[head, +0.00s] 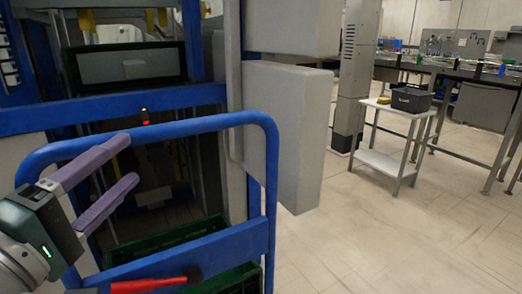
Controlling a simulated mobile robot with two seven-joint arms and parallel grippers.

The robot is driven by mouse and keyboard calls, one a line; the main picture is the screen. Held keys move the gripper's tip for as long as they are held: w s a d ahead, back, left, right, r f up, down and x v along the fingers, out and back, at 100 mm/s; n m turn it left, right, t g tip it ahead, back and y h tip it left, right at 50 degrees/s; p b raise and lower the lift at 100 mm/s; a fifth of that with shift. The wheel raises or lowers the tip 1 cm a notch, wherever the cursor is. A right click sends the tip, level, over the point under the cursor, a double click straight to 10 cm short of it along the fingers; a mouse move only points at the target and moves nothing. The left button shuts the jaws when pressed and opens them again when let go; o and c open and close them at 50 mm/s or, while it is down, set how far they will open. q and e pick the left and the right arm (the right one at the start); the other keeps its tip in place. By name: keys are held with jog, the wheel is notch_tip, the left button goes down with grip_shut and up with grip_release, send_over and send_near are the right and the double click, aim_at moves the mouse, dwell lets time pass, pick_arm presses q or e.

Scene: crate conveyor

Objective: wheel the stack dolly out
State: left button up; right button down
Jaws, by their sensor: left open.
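The stack dolly's blue tubular push handle (205,124) stands close in front of me, with a lower blue cross panel (225,240). Behind that panel sits a dark green crate (200,228), partly hidden. My left gripper (131,161) has two purple fingers spread apart, pointing up and right. It overlaps the left part of the handle in the head view, and the fingers look empty. I cannot tell whether they touch the tube. A red lever with a dark tip (150,285) lies low in front of the panel. My right gripper is not in view.
A blue-framed machine (110,107) stands behind the dolly, with a dark crate (128,65) inside and a grey box-shaped housing (290,135) on its right. Tiled floor (370,240) is clear at the right.

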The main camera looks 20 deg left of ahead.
aim_at(153, 139)
pick_arm(q)
jog(key=w, duration=0.3)
jog(key=w+r, duration=0.1)
jog(key=w, duration=0.2)
jog(key=w+b, duration=0.1)
jog(key=w, duration=0.2)
jog(key=shift+w+a+r, duration=0.15)
jog(key=shift+w+a, duration=0.1)
jog(key=shift+a, duration=0.1)
grip_shut()
dwell(1.0)
